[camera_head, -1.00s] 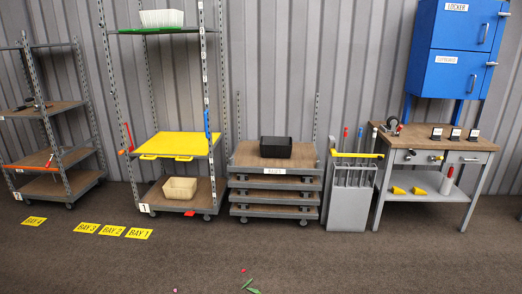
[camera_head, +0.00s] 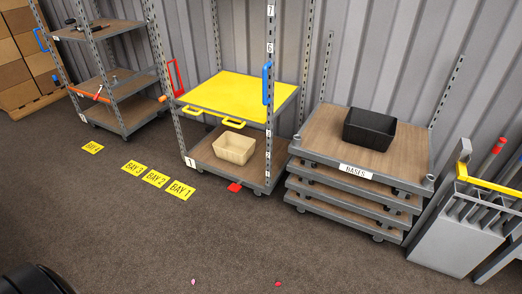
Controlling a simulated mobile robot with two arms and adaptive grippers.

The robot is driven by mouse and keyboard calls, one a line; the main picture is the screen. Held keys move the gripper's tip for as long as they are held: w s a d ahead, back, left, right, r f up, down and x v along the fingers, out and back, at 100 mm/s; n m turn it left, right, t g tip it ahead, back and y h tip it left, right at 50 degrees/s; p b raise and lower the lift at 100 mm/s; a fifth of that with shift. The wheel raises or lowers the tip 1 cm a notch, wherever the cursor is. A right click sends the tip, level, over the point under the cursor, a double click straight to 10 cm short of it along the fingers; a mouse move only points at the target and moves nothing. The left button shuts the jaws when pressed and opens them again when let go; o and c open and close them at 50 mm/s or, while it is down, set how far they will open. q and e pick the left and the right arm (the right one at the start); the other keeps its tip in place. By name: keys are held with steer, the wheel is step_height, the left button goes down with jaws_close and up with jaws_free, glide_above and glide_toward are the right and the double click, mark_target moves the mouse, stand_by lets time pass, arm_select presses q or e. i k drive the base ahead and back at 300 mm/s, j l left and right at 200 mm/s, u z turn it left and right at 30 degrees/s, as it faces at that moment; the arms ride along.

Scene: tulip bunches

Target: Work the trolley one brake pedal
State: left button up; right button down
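Trolley one (camera_head: 190,163), with a "1" label on its lower left corner, stands against the corrugated wall. It has a yellow shelf (camera_head: 235,92) and a wooden bottom deck with a cream basket (camera_head: 235,147) on it. A red brake pedal (camera_head: 235,187) sticks out low at the front edge of the bottom deck, close to the floor. A red handle (camera_head: 175,77) is on its left post and a blue handle (camera_head: 267,83) on its right post. Neither of my grippers is in view.
Stacked bases (camera_head: 355,171) with a black crate (camera_head: 370,129) stand right of the trolley. A grey tool rack (camera_head: 455,240) is at far right. Another trolley (camera_head: 112,80) and cardboard boxes (camera_head: 25,60) are at left. Floor in front is open, with yellow bay labels (camera_head: 180,190).

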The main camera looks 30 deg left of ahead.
mark_target(234, 187)
steer(key=i+u, duration=0.35)
steer(key=i+l+u, duration=0.15)
steer(key=i+u, duration=0.2)
steer(key=i, duration=0.15)
steer(key=i+l+u, duration=0.35)
steer(key=i+j, duration=0.1)
